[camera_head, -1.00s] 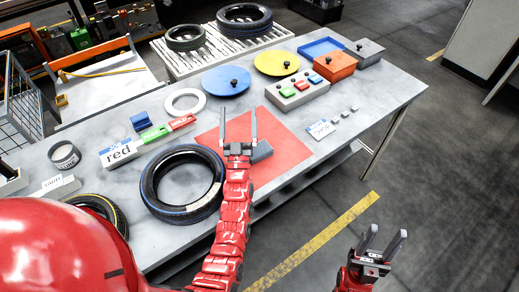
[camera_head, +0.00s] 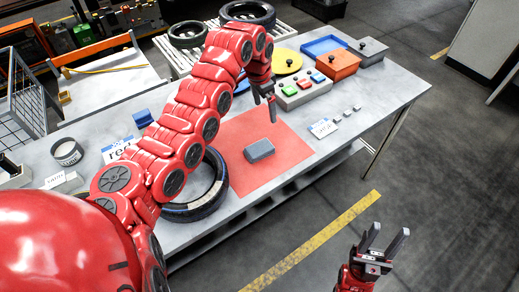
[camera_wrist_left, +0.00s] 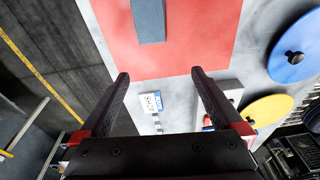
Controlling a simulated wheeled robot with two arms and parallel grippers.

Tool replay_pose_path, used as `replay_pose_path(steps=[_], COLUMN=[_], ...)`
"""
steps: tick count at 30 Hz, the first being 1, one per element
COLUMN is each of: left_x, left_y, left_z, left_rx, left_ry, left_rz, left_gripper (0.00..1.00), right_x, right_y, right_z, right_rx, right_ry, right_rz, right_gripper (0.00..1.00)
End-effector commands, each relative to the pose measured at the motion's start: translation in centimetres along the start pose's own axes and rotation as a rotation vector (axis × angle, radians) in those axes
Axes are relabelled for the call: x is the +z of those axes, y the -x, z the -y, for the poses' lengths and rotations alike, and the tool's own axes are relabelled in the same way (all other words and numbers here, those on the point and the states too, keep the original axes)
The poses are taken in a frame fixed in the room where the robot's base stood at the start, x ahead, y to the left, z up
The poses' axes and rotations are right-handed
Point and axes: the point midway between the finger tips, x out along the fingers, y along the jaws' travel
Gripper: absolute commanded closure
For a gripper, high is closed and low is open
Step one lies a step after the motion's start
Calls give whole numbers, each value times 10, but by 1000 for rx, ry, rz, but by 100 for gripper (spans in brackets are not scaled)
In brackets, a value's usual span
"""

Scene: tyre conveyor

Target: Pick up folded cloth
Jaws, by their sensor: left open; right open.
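The folded cloth (camera_head: 260,150) is a small grey-blue block lying flat on the red mat (camera_head: 235,170). It also shows at the top edge of the left wrist view (camera_wrist_left: 149,20), partly cut off, beyond my fingertips. My left gripper (camera_head: 265,106) points down beyond the cloth, near the mat's back edge. It is open and empty, its two dark fingers spread wide in the left wrist view (camera_wrist_left: 160,75). My right gripper (camera_head: 389,231) is open and empty, off the table over the floor at the lower right.
A black tyre (camera_head: 207,203) lies left of the mat, partly behind my left arm. A button box (camera_head: 303,91) and a yellow disc (camera_head: 288,62) stand behind the mat. A white label card (camera_head: 323,127) and small grey blocks (camera_head: 346,113) lie to its right.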

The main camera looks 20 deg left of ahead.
Motion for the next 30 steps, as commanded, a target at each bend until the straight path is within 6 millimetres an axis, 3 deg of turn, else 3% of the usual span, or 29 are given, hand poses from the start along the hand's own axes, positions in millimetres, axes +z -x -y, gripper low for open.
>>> replay_pose_path(steps=[3,8,21,24,30], left_x=[31,42,51,56,59], left_y=[14,10,-57,-74,-99], left_z=[-6,-11,-13,-14,-13], left_rx=[18,33,32,34,28], left_ry=[-31,-43,-39,-38,-40], left_rz=[128,172,163,169,166], left_gripper=[0,0,0,0,0], right_x=[0,0,-2,-4,-5], right_y=[0,-2,-9,-22,-30], right_z=[0,0,0,-1,-2], right_rx=[0,0,0,0,0], right_ry=[0,0,0,0,0], right_rz=[0,0,0,0,0], right_gripper=[50,50,50,50,50])
